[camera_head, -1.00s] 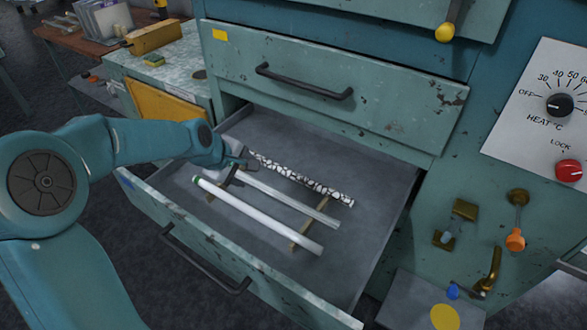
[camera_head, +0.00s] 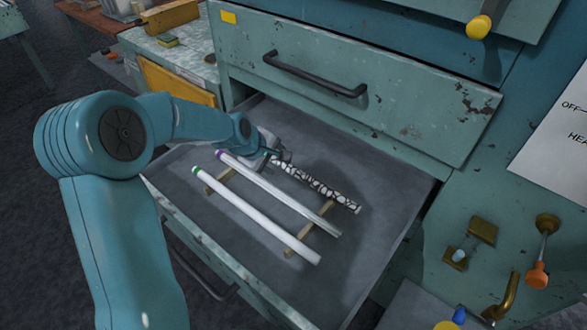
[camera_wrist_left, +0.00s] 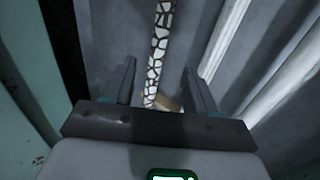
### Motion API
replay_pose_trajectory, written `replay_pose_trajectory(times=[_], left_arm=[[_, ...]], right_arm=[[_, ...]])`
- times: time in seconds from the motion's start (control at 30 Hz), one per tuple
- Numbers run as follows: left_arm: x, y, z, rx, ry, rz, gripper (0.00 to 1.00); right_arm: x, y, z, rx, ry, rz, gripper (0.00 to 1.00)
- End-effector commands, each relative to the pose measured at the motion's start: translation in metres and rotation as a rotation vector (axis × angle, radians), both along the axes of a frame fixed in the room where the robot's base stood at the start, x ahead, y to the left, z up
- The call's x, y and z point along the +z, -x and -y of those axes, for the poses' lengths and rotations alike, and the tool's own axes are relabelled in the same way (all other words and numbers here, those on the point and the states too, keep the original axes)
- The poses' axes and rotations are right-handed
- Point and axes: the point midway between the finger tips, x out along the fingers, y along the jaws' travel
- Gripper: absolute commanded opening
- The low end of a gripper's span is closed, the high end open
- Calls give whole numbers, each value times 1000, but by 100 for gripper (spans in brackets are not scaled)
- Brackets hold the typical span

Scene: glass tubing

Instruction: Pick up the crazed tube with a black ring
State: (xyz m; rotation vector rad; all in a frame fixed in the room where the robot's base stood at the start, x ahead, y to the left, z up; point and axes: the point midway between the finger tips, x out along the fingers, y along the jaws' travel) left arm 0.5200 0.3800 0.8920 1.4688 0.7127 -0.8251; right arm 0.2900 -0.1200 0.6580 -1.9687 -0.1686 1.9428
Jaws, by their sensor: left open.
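The crazed tube (camera_head: 318,186), white with black crack lines, lies in the open drawer across wooden supports. It is the rightmost of three tubes. Its far end is hidden by my left gripper (camera_head: 282,156), so I cannot see a ring there. The gripper is open at that far end. In the left wrist view, the crazed tube (camera_wrist_left: 158,50) runs between the two spread fingers of the gripper (camera_wrist_left: 161,80); whether they touch it I cannot tell. My right gripper is not in view.
A clear tube (camera_head: 285,199) with a purple ring and a white tube (camera_head: 255,215) with a green ring lie left of the crazed one. The closed drawer (camera_head: 350,70) with a black handle is above. The open drawer's floor (camera_head: 385,190) is bare at right.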

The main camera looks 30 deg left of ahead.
Motion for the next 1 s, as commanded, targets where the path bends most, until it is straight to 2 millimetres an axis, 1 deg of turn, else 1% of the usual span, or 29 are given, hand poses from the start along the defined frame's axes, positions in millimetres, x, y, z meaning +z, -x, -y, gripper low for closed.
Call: replay_pose_trajectory(times=[0.03,0.1,0.37,0.6,0.7,0.9,0.93,0.97,1.0], left_arm=[[-10,-6,1,-1,1,-2,57],[-20,-12,1,0,1,-2,57],[-38,-27,3,-1,0,0,57],[-69,-50,4,-1,1,0,57],[-74,-55,5,-1,0,1,57],[-75,-55,5,0,0,2,57],[-75,-55,5,0,0,2,54],[-75,-55,5,0,0,2,44],[-75,-55,5,0,0,2,31]], right_arm=[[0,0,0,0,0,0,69],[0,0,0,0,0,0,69],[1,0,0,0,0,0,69],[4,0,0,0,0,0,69],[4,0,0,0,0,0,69],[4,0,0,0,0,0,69],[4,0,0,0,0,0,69],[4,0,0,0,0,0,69],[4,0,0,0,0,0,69]])
